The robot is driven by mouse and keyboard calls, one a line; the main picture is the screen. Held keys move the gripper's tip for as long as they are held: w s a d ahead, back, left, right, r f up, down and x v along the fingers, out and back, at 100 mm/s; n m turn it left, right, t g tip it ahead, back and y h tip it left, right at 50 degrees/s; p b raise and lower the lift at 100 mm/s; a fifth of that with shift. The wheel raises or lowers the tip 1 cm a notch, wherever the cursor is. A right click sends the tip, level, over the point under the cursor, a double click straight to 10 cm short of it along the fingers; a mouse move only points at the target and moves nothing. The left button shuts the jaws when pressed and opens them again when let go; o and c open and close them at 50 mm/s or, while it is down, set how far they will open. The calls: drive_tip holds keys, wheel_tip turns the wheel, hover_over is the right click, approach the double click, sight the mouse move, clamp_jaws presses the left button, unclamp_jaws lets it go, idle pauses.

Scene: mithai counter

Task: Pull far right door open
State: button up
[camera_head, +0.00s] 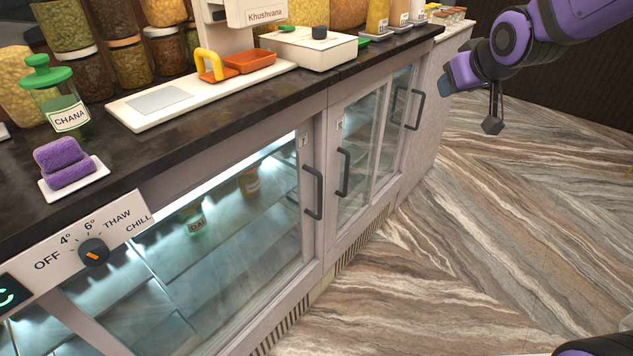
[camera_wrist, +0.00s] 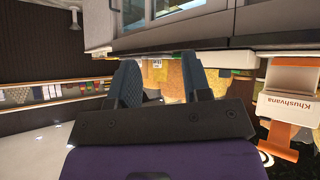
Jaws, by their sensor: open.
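The far right door (camera_head: 401,92) is a glass panel in a grey frame at the far end of the counter front. It looks closed. Its dark upright bar handle (camera_head: 418,110) stands out from the frame; a similar dark shape beside it may be a reflection. My gripper (camera_head: 446,84) is in the air to the right of this handle and a little higher, apart from it. In the wrist view its two blue-grey fingers (camera_wrist: 160,78) are spread with nothing held between them. I cannot make out the door handle in the wrist view.
Other glass doors with dark handles (camera_head: 311,192) (camera_head: 344,172) line the counter front, nearer to me. The dark countertop (camera_head: 190,135) carries jars, a scale (camera_head: 300,46) and trays. The striped floor (camera_head: 470,230) in front is clear.

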drive_tip(key=w+a+f+n+t+y, duration=0.1)
drive_tip(key=w+a+f+n+y, duration=0.1)
drive_tip(key=w+a+f, duration=0.6)
drive_tip(key=n+t+y, duration=0.2)
drive_tip(key=n+y, duration=0.1)
drive_tip(key=y, duration=0.3)
approach(321, 186)
drive_tip(key=w+d+r, duration=0.3)
drive_tip(key=w+r, duration=0.3)
drive_tip(key=r, duration=0.2)
drive_tip(key=s+a+f+t+y, duration=0.1)
drive_tip(key=s+a+f+y, duration=0.25)
drive_tip(key=f, duration=0.65)
drive_tip(key=x, duration=1)
drive_tip(key=shift+f+h, duration=0.3)
drive_tip(key=shift+h, duration=0.05)
drive_tip(key=shift+w, duration=0.15)
clamp_jaws()
